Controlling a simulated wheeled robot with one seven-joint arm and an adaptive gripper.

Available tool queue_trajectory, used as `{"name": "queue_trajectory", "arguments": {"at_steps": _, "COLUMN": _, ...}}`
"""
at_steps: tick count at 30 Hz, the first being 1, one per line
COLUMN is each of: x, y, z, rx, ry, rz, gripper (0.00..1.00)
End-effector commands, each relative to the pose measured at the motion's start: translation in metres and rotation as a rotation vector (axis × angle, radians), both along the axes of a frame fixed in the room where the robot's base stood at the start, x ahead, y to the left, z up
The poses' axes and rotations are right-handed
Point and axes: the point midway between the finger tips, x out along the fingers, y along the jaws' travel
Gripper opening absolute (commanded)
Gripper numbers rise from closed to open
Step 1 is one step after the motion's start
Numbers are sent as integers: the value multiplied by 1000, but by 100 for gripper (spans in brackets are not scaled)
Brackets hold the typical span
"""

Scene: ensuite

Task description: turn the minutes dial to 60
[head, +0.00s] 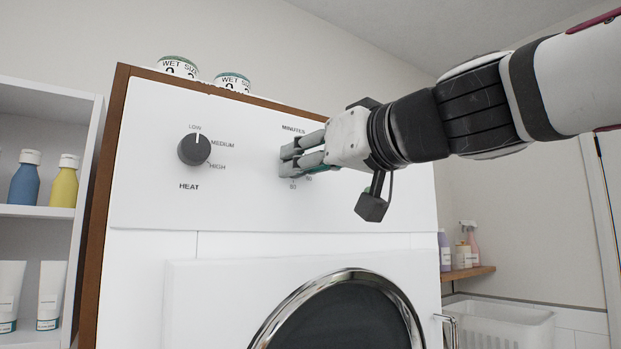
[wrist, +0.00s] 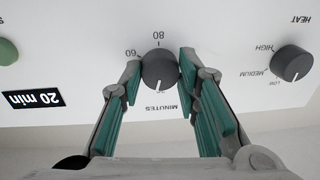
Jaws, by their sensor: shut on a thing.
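The dark grey minutes dial (wrist: 158,70) shows in the wrist view, which is upside down to the panel. A small white mark sits at its lower edge, towards the MINUTES word; the 60 label is at its upper left and 80 is above it. My gripper (wrist: 160,66) has one finger on each side of the dial and is shut on it. In the head view my gripper (head: 290,160) reaches the panel from the right and hides the dial. A black display (wrist: 33,98) on the panel reads "20 min", upside down.
The heat dial (head: 194,149) is left of my gripper in the head view, its mark at LOW. A green button (wrist: 7,51) is at the wrist view's left edge. Below is the round door (head: 340,312). Two jars (head: 178,67) stand on top; shelves with bottles (head: 64,181) are at left.

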Motion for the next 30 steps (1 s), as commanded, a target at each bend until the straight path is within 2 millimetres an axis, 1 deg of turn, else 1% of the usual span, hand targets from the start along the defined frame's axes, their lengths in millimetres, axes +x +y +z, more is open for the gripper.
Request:
{"name": "queue_trajectory", "arguments": {"at_steps": 2, "x": 1, "y": 0, "z": -2, "rx": 59, "ry": 38, "rz": 0, "gripper": 2}}
{"name": "queue_trajectory", "arguments": {"at_steps": 30, "x": -1, "y": 1, "z": -1, "rx": 800, "ry": 540, "rz": -1, "gripper": 2}}
